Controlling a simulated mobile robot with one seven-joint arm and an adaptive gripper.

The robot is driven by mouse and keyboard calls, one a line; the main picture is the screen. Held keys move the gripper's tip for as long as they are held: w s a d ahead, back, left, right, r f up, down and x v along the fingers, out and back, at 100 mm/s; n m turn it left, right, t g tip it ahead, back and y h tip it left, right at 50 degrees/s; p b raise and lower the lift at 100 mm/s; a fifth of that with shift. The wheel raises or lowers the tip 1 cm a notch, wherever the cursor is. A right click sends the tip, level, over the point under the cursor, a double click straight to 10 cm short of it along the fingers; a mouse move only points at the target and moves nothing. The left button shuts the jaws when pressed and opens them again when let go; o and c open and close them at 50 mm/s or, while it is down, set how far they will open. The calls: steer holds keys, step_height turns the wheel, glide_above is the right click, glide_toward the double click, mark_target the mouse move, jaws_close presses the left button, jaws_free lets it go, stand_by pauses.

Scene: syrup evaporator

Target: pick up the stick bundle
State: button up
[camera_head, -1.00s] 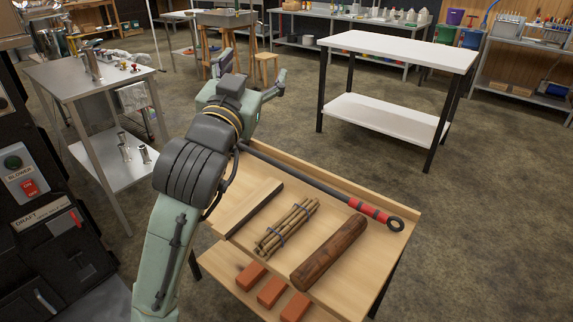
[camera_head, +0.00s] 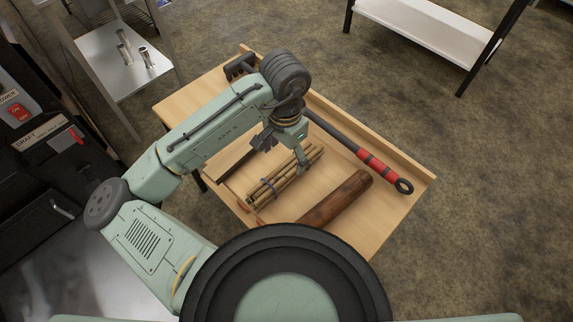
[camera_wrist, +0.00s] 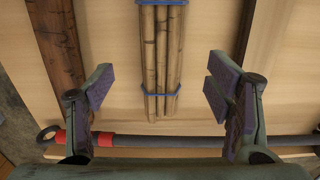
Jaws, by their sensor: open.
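The stick bundle (camera_head: 280,181) is several tan sticks tied with blue bands, lying on the wooden table in the head view. In the wrist view the bundle (camera_wrist: 162,55) runs down from the top edge, between my two fingers but farther off than their tips. My gripper (camera_head: 284,158) is over the far part of the bundle in the head view. My gripper (camera_wrist: 160,88) is open and empty in the wrist view, with a finger on each side of the bundle. The arm hides part of the bundle's far end in the head view.
A brown log (camera_head: 335,200) lies just right of the bundle. A dark rod with a red grip (camera_head: 375,163) lies along the raised back edge of the wooden table (camera_head: 415,180). A dark-edged board lies left of the bundle, partly hidden by my arm.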

mark_target(285, 169)
step_height(285, 169, down, 9)
steer(key=shift+w+r+p, duration=0.15)
steer(key=shift+r+p, duration=0.05)
steer(key=shift+p, duration=0.6)
steer(key=shift+c, duration=0.5)
steer(key=c, duration=1.3)
steer(key=shift+r, duration=0.15)
